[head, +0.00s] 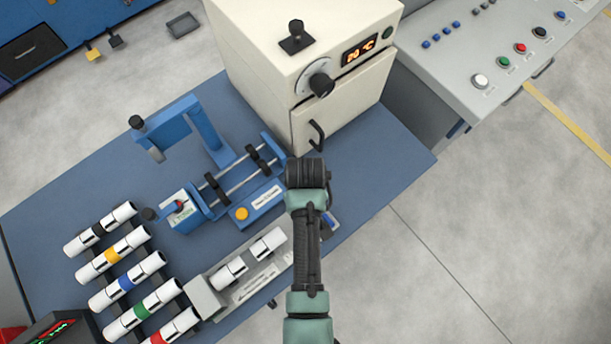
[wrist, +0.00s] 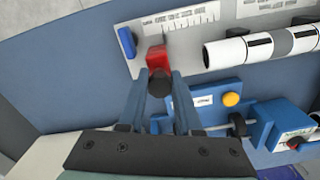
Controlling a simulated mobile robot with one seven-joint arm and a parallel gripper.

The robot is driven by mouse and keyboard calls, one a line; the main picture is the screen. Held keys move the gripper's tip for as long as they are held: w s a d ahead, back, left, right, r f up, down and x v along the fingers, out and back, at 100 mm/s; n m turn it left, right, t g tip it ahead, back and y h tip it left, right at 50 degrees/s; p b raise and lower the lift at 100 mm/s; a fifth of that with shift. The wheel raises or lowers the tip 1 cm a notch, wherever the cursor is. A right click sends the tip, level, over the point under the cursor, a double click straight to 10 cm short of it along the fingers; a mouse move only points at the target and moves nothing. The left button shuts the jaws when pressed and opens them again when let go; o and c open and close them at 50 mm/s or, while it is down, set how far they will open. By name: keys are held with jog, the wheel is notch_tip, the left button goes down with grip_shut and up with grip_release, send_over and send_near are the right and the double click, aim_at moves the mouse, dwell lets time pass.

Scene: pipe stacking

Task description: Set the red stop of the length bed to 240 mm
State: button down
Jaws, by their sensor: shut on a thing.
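The length bed (wrist: 195,28) is a pale grey rail with a printed scale; it also shows in the head view (head: 262,287), partly behind my arm. Its red stop (wrist: 157,58) sits near the bed's left end in the wrist view, with a black knob (wrist: 160,84) on the near side. My gripper (wrist: 159,77) has one finger on each side of this knob and is shut on it. A white pipe with grey bands (wrist: 262,46) lies on the bed, apart from the stop. The scale numbers are too small to read. In the head view my arm hides the stop and fingers.
A blue fixture with a yellow button (wrist: 231,99) stands close beside my gripper. A blue part (wrist: 127,42) is at the bed's end. In the head view, a cream oven (head: 300,75) stands behind, and a rack of banded pipes (head: 128,280) lies left.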

jog(key=shift+s+a+r+p, duration=0.15)
jog(key=shift+s+a+p, duration=0.2)
jog(key=shift+a+p, duration=0.2)
jog(key=shift+s+a, duration=0.2)
jog(key=shift+a, duration=0.1)
jog(key=c, duration=0.6)
grip_release()
notch_tip(320, 180, up, 13)
jog(key=shift+b, duration=0.35)
